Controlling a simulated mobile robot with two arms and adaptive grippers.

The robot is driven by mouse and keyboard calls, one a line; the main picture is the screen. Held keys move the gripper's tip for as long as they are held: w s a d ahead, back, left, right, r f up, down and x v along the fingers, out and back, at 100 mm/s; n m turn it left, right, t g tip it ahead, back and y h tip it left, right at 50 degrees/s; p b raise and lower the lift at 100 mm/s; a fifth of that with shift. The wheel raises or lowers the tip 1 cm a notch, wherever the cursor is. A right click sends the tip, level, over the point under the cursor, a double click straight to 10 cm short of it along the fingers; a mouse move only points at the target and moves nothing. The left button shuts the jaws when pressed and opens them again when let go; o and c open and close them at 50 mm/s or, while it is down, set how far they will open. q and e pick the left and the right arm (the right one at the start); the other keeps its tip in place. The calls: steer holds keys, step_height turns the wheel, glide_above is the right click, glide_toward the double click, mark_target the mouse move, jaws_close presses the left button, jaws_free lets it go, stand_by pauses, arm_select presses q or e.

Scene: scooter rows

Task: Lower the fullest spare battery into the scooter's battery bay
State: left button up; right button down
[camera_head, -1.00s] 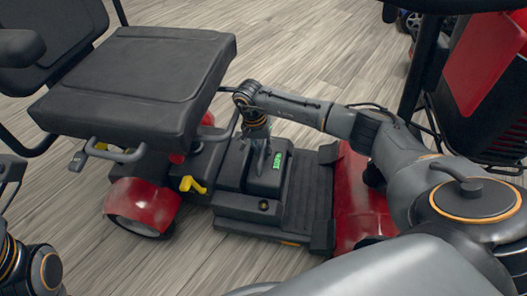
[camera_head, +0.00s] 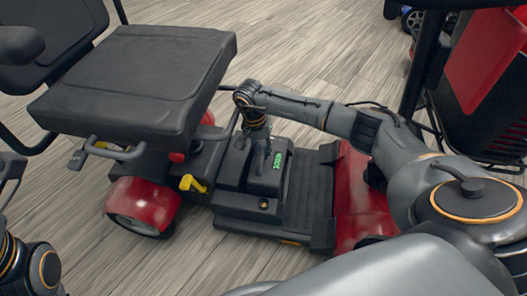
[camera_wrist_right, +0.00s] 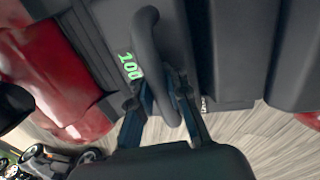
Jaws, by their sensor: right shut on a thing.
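The dark battery (camera_head: 264,178) has a green display and stands at the battery bay of the red and black scooter (camera_head: 142,200), between the seat and the footboard. In the right wrist view, the battery's display (camera_wrist_right: 130,66) reads 100. My right gripper (camera_head: 261,160) is above the battery, pointing down. In the right wrist view, my right gripper (camera_wrist_right: 160,98) is shut on the battery's curved black handle (camera_wrist_right: 150,62). The bay's opening is hidden under the battery, and I cannot tell how deep it sits. Part of my left arm shows at the lower left, without clear fingers.
The scooter's seat (camera_head: 135,85) overhangs just left of my right gripper. A yellow lever (camera_head: 193,184) is left of the battery. The ribbed footboard (camera_head: 308,190) is to its right. Open wooden floor (camera_head: 300,50) lies behind, with another vehicle (camera_head: 411,20) at the far right.

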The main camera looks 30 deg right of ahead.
steer(key=shift+w, duration=0.1)
steer(key=c, duration=1.2)
jaws_free()
steer(key=shift+s+f, duration=0.1)
steer(key=shift+s, duration=0.1)
step_height(320, 180, up, 10)
steer(key=shift+w+r, duration=0.1)
